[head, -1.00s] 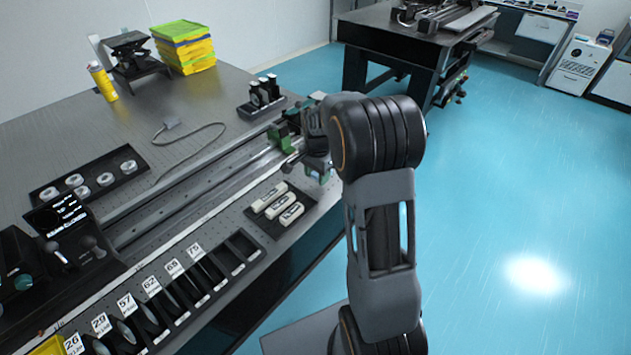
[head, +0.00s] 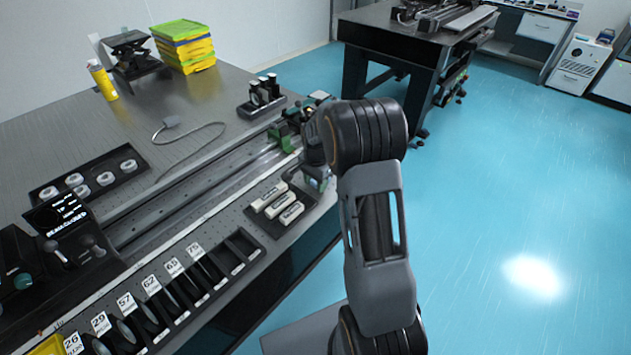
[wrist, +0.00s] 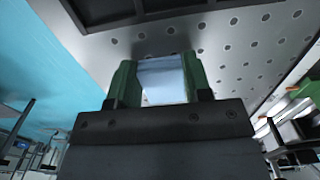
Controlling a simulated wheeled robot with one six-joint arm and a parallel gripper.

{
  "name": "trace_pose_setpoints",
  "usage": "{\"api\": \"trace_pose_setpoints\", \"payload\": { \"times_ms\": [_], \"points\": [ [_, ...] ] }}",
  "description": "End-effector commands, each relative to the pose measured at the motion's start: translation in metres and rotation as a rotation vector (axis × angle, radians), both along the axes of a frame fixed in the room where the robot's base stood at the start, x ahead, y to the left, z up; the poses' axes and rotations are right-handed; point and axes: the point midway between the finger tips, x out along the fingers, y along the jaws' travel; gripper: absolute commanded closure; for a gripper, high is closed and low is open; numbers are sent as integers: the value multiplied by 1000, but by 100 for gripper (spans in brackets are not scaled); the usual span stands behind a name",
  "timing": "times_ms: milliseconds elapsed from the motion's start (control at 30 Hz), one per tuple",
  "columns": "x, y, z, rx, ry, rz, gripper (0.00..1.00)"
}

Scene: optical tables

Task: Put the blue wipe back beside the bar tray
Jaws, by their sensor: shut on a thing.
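The blue wipe (wrist: 163,82) is a pale blue folded cloth between the green fingers of my gripper (wrist: 160,78) in the wrist view. My gripper is shut on it, low over the perforated table top. In the head view my gripper (head: 317,180) is near the table's front edge, just right of the bar tray, partly hidden by my arm; I cannot make out the wipe there. The bar tray (head: 307,201) is dark and holds three white bars. A dark tray edge (wrist: 105,10) crosses the top of the wrist view, apart from the wipe.
A rail (head: 205,185) with green-based mounts (head: 284,134) runs behind the bar tray. A numbered slotted rack (head: 190,285) lies along the front edge to the left. A small black holder (head: 261,108) stands farther back. The blue floor is open at the right.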

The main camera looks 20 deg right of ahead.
Motion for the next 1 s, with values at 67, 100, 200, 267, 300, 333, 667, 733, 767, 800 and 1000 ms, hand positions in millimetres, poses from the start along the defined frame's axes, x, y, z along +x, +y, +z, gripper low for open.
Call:
{"api": "trace_pose_setpoints", "payload": {
  "times_ms": [67,100,200,267,300,333,667,733,767,800,1000],
  "points": [
    [0,0,-1,0,0,0,50],
    [0,0,-1,0,1,0,46],
    [0,0,-1,0,1,0,37],
    [0,0,-1,0,1,0,31],
    [0,0,-1,0,1,0,29],
    [0,0,-1,0,1,0,29],
    [0,0,11,0,-2,0,29],
    [1,0,22,-1,-4,0,29],
    [1,0,28,-1,-4,0,29],
    [1,0,36,-1,-5,0,29],
    [1,0,75,-1,-4,0,29]
  ]
}}
